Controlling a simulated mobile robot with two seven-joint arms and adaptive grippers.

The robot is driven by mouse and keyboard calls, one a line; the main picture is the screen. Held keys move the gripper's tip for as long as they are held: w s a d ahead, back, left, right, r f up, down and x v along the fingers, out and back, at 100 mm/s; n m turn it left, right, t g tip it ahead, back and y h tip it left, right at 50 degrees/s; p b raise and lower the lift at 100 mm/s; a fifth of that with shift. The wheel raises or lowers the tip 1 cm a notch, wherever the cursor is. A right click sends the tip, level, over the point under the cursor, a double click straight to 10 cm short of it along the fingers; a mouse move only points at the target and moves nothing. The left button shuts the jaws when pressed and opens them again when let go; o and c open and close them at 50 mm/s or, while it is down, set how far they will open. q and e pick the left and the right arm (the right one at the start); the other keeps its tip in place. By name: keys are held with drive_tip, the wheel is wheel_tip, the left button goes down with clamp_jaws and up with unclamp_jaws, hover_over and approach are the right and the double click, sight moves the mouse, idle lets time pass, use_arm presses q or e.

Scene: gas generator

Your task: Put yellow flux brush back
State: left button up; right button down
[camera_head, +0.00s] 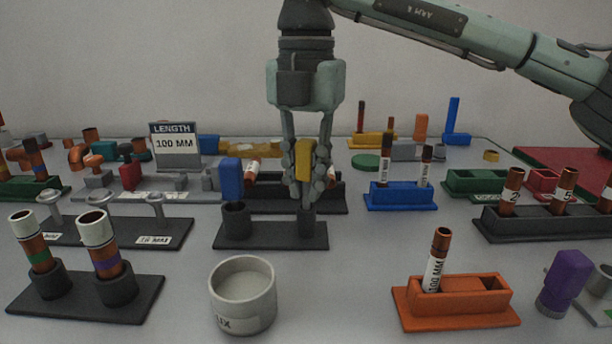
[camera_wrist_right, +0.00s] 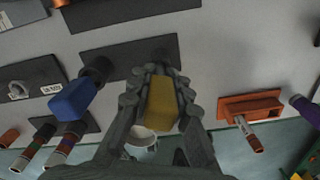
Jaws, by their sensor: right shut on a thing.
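My right gripper (camera_head: 308,190) is shut on the yellow flux brush (camera_head: 305,160), whose blocky handle is upright between the fingers. The brush also shows in the right wrist view (camera_wrist_right: 162,103). The gripper is right above the right-hand socket (camera_head: 306,228) of a black two-socket stand (camera_head: 270,238). The fingers hide the brush's lower end, so I cannot tell how far it is in the socket. A blue brush (camera_head: 231,179) stands at the left socket (camera_head: 236,220); it also shows in the right wrist view (camera_wrist_right: 75,100). My left gripper is not in view.
A pale flux pot (camera_head: 242,295) stands in front of the stand. An orange holder (camera_head: 455,302) with a copper tube is at front right, and a black rack (camera_head: 85,295) with two tubes at front left. A blue holder (camera_head: 401,196) stands right of the gripper.

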drive_tip(key=shift+f+b, duration=0.35)
drive_tip(key=shift+f, duration=0.25)
drive_tip(key=c, duration=1.3)
unclamp_jaws()
drive_tip(key=shift+r, duration=0.1)
